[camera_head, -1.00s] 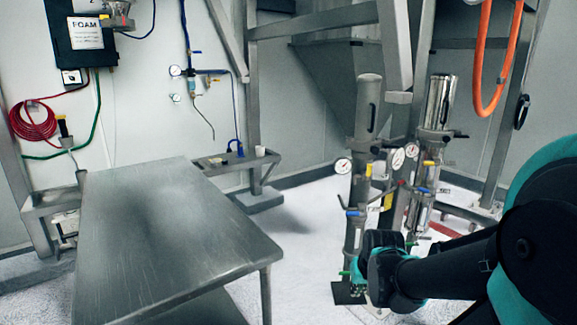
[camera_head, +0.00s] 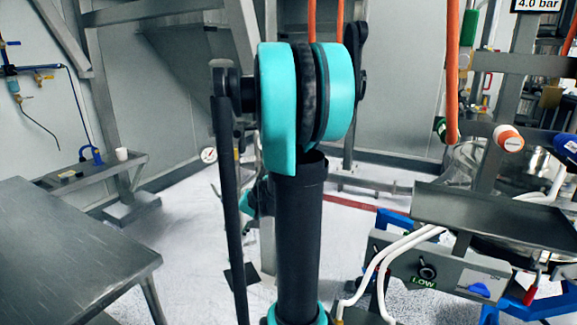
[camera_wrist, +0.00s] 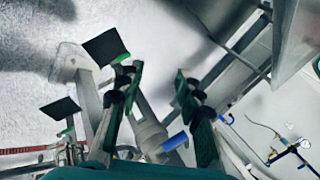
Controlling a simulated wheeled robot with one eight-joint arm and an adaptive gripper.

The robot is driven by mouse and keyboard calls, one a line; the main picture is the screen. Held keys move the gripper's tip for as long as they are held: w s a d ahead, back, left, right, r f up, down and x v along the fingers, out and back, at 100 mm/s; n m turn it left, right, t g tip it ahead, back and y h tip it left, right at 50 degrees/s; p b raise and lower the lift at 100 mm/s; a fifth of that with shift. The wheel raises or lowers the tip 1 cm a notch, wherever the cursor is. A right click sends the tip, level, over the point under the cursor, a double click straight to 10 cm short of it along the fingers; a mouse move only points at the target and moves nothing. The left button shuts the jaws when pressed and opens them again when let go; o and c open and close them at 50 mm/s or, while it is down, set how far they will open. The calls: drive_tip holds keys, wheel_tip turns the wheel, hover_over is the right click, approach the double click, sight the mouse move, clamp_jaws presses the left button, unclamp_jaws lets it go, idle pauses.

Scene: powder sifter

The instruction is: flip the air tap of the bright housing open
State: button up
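In the wrist view my gripper (camera_wrist: 159,72) is open, its two dark green fingers spread with nothing gripped. A blue tap lever (camera_wrist: 174,142) shows between the fingers, beside a grey tubular housing (camera_wrist: 147,128) and nearer the right finger. I cannot tell whether this is the bright housing, or whether the lever is open. A second pale upright (camera_wrist: 88,105) stands left of the left finger. In the head view my arm covers the gripper and most of the housings.
A steel table (camera_head: 70,250) stands at the left of the head view, with a low bench (camera_head: 85,172) behind it. At the right are a grey control box (camera_head: 445,268) with white hoses and hanging orange hoses (camera_head: 453,75). Open floor (camera_head: 190,245) lies between table and arm.

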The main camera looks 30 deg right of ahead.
drive_tip(key=w+d+r+m+t+y, duration=0.2)
drive_tip(key=w+d+m, duration=0.1)
drive_tip(key=w+d, duration=0.55)
drive_tip(key=w+d+r+m+t+y, duration=0.1)
drive_tip(key=w+d+r+m+t, duration=0.1)
drive_tip(key=w+d, duration=0.65)
drive_tip(key=d+m+t+y, duration=0.1)
drive_tip(key=d+m+t, duration=0.5)
drive_tip(key=d, duration=2.1)
drive_tip(key=shift+n+t, duration=0.3)
drive_tip(key=shift+n, duration=0.1)
drive_tip(key=x, duration=1.6)
drive_tip(key=shift+w, duration=0.15)
clamp_jaws()
